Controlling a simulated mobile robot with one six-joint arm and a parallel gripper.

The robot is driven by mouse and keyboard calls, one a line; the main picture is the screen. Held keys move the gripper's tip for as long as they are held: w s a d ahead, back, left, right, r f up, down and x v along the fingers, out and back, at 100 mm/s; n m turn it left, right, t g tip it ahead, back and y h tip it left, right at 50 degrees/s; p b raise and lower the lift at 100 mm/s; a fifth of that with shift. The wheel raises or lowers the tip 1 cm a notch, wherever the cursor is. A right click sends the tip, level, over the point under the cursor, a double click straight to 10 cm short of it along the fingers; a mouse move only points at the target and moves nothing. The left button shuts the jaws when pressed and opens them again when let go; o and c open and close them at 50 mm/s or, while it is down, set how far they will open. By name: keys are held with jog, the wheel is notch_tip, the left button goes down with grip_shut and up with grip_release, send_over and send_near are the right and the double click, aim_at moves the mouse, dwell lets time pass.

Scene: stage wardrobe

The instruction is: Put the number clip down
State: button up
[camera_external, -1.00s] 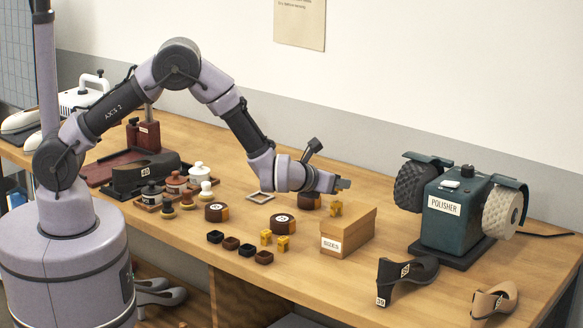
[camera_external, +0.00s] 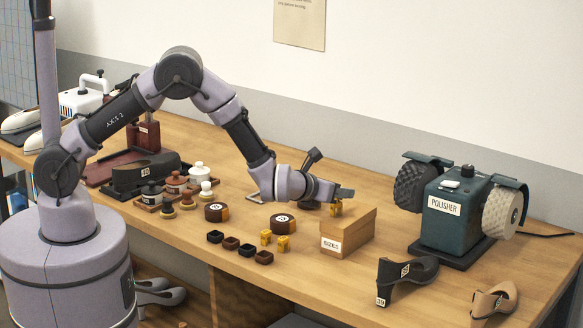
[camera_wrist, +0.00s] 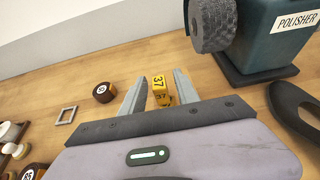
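Two more yellow clips (camera_external: 266,237) and (camera_external: 283,243) stand on the table left of the box. The gripper partly hides the clip's top in the external view.
Round dark tins (camera_external: 283,223) and small dark trays (camera_external: 247,250) lie left of the box. A square frame (camera_wrist: 66,115) lies flat on the table. The polisher (camera_external: 452,213) stands right, with a black shoe (camera_external: 407,275) in front. Bare table lies between box and polisher.

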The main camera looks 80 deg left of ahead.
jog(key=shift+r, duration=0.1)
jog(key=shift+r+p, duration=0.55)
jog(key=shift+p, duration=0.1)
jog(key=p+v, duration=0.2)
jog(key=v, duration=0.9)
jog(key=s+a+r+n+g, duration=0.35)
jog(key=s+r+n, duration=0.35)
jog(key=s+r, duration=0.25)
jog(key=s+r+n+g+h, duration=0.1)
jog(key=s+r+n, duration=0.2)
jog(key=s+n, duration=0.35)
jog(key=s+r+n+g+h, duration=0.1)
jog(key=s+r+n, duration=0.15)
jog(key=s, duration=0.65)
jog(key=s+d+n+t+h, duration=0.2)
jog(key=s+d+n+h, duration=0.45)
jog(key=s, duration=0.25)
notch_tip(320, 180, down, 6)
jog(key=d+b, duration=0.1)
jog(key=b, duration=0.6)
jog(key=shift+y, duration=0.45)
jog(key=shift+f, duration=0.1)
